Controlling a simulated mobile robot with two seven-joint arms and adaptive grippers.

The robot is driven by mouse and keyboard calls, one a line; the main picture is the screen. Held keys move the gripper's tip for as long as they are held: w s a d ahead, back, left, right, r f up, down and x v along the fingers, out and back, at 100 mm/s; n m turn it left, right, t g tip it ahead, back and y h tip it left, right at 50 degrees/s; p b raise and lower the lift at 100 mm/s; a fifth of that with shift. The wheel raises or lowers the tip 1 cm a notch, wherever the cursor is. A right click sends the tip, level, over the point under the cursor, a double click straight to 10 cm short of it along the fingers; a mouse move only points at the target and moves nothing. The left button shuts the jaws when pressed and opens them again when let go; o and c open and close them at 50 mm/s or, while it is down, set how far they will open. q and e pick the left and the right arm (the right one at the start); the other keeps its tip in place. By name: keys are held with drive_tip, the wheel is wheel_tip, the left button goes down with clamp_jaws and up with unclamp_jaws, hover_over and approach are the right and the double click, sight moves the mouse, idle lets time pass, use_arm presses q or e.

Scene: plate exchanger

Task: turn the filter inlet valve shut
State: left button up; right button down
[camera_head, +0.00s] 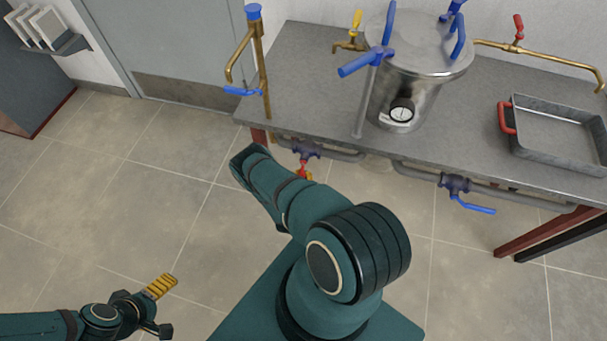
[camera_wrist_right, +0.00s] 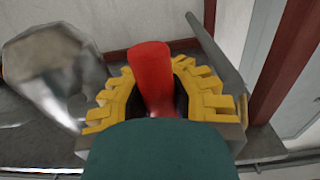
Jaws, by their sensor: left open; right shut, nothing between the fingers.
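A valve with a dark blue body (camera_head: 305,148) sits on the pipe under the table's front edge. A red lever (camera_head: 303,166) hangs from it, partly hidden by my right arm. No label shows whether this is the filter inlet valve. In the right wrist view a red lever (camera_wrist_right: 151,68) stands up by the yellow finger pads of my right gripper (camera_wrist_right: 158,85). This gripper is shut, and the lever does not look clamped; contact cannot be told. In the head view it is mostly hidden behind my arm. My left gripper (camera_head: 154,306) is open and empty, over the floor at lower left.
A second under-table valve with a blue lever (camera_head: 473,205) is further right. On the table (camera_head: 300,75) stand a steel vessel (camera_head: 425,75) with blue handles and a tray (camera_head: 560,125) with a red handle. The left floor is clear.

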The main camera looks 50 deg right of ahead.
sight(302, 163)
drive_tip(key=shift+a+f, duration=0.2)
drive_tip(key=shift+a, duration=0.15)
drive_tip(key=c, duration=0.8)
unclamp_jaws()
drive_tip(key=shift+r, duration=0.15)
drive_tip(key=shift+o, duration=0.2)
drive_tip(key=shift+d, duration=0.1)
wheel_tip(302, 163, up, 10)
